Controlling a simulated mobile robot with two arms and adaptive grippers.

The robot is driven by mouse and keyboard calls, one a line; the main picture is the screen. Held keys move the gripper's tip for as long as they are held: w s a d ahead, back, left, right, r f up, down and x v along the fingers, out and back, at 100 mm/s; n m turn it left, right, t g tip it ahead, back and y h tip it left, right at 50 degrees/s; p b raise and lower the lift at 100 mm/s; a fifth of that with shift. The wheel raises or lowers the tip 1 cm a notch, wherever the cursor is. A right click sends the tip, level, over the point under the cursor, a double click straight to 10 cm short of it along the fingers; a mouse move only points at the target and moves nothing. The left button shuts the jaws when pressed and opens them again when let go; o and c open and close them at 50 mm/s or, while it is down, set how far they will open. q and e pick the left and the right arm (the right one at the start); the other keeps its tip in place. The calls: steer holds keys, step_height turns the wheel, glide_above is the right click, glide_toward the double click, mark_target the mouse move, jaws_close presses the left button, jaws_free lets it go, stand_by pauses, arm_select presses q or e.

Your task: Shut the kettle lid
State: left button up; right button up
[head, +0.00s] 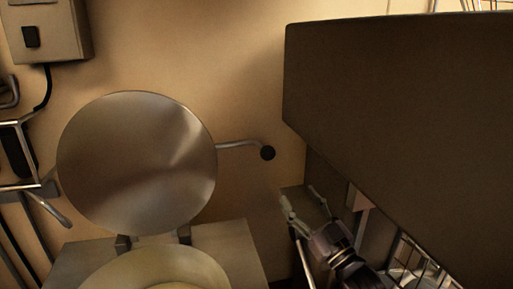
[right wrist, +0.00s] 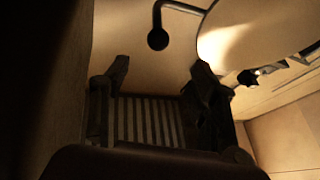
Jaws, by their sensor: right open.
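The kettle lid (head: 137,163) is a round metal disc standing raised on its hinges at the back of the kettle (head: 160,268). A bent handle with a black ball knob (head: 268,153) sticks out from the lid's right side. My right gripper (head: 303,197) is open and empty, below and to the right of the knob and apart from it. In the right wrist view, the knob (right wrist: 157,39) shows beyond and above the two spread fingers, with the lid (right wrist: 255,28) at upper right. My left gripper is not seen.
A large dark panel (head: 400,125) fills the upper right, above my right arm. A wire rack (head: 415,262) sits at lower right. A grey box (head: 45,30) with a cable is on the wall at upper left, above metal pipes. A slatted grate (right wrist: 148,122) lies below the gripper.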

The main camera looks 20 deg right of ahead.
steer(key=p, duration=0.3)
glide_toward(272, 158)
steer(key=w+r, duration=0.1)
steer(key=r, duration=0.1)
steer(key=p+x, duration=0.1)
steer(key=x, duration=0.2)
steer(key=p+x, duration=0.1)
steer(key=x, duration=0.2)
steer(key=f+p+x, duration=0.1)
steer(key=x, duration=0.2)
steer(key=shift+w+a, duration=0.35)
steer(key=shift+w, duration=0.1)
steer(key=shift+w+a+r, duration=0.15)
steer(key=shift+w, duration=0.35)
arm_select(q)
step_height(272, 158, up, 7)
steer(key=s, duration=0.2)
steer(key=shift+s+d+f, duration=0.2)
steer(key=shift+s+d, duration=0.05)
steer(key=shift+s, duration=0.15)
arm_select(e)
jaws_close()
